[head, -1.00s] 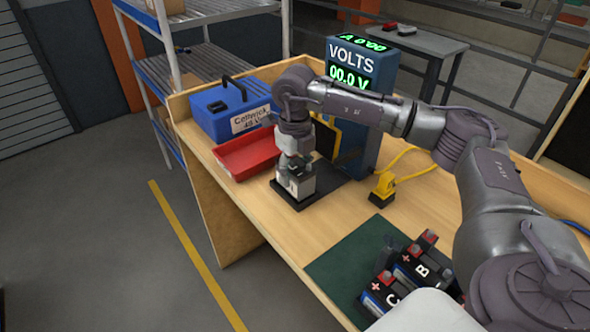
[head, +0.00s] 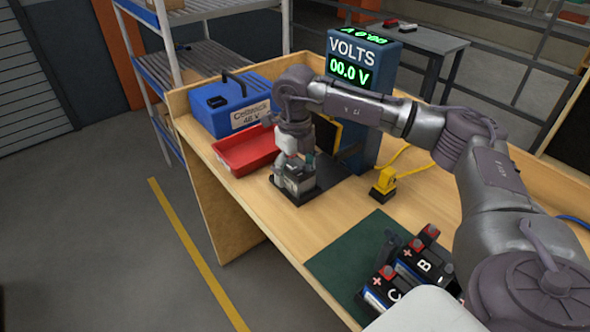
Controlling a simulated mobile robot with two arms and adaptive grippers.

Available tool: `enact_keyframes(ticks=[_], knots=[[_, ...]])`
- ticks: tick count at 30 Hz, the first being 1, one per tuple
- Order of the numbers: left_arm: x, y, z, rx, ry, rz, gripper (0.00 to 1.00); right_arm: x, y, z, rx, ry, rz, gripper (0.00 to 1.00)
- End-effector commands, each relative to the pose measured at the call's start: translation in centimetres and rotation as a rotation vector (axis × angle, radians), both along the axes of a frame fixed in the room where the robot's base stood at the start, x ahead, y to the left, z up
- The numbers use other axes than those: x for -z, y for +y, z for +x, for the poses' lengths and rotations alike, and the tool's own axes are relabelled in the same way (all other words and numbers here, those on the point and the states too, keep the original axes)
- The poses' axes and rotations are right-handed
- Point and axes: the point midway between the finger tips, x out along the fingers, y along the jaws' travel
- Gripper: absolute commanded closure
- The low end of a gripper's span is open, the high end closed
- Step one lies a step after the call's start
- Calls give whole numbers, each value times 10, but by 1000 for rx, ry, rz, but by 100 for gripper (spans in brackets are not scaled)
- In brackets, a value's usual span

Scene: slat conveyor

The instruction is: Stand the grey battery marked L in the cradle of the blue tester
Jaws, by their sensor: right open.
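The grey battery (head: 299,183) stands upright on the black base of the blue tester, where the cradle is; its letter cannot be read. The blue tester (head: 392,62) stands at the back of the bench and reads 00.0 V. My right gripper (head: 297,163) is right above the battery, open, its fingers around or just over the battery's top; contact cannot be told. The arm hides part of the tester's front. My left gripper is not in view.
Black batteries marked B (head: 424,265) and C (head: 392,294) stand on a green mat (head: 345,255) at the front. Bare bench lies left of the mat.

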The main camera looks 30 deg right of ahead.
Motion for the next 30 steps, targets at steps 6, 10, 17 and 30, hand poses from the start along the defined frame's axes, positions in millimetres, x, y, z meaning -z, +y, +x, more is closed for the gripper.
enact_keyframes(ticks=[6,10,17,30], knots=[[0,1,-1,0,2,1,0,-9,0,1,0,-2,0,19],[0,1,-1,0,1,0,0,-32,0,1,0,-4,0,19],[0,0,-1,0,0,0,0,-81,1,1,0,-4,1,19],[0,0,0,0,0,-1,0,-120,0,0,0,0,0,19]])
